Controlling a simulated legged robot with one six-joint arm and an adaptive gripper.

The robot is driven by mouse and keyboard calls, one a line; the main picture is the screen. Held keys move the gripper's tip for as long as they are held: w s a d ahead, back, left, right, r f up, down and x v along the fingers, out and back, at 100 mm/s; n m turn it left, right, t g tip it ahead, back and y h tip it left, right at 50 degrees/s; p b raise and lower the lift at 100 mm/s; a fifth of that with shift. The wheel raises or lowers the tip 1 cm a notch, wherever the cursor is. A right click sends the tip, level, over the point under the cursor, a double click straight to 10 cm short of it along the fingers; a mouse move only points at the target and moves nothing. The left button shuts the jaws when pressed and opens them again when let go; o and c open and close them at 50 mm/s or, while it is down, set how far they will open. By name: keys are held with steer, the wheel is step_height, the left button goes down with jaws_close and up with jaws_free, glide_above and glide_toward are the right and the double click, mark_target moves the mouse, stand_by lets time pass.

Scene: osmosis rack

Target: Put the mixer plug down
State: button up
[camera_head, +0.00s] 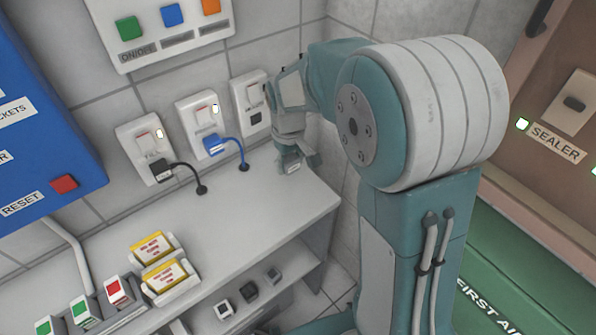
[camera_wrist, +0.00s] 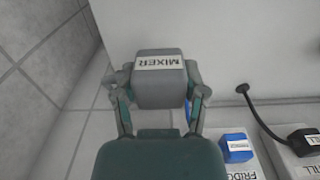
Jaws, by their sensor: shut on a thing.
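The grey mixer plug (camera_wrist: 158,79), with a white label reading MIXER, is between the fingers of my gripper (camera_wrist: 158,88) in the wrist view. My gripper is shut on it. In the head view my gripper (camera_head: 291,163) is near the right end of the white counter (camera_head: 262,210), below the rightmost wall socket (camera_head: 251,101). Part of the plug (camera_head: 292,168) shows at the fingertips there. I cannot tell whether the plug touches the counter.
A blue plug (camera_head: 213,145) and a black plug (camera_head: 161,172) sit in the other two wall sockets, with cords running to the counter. Yellow-and-white boxes (camera_head: 165,276) stand at the front left. The counter's middle is clear.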

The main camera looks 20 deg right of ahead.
glide_above(299, 179)
step_height(299, 179, down, 6)
steer(key=shift+s+f, duration=0.1)
steer(key=shift+f, duration=1.5)
steer(key=shift+f, duration=0.6)
steer(key=o, duration=1.1)
steer(key=shift+o, duration=0.2)
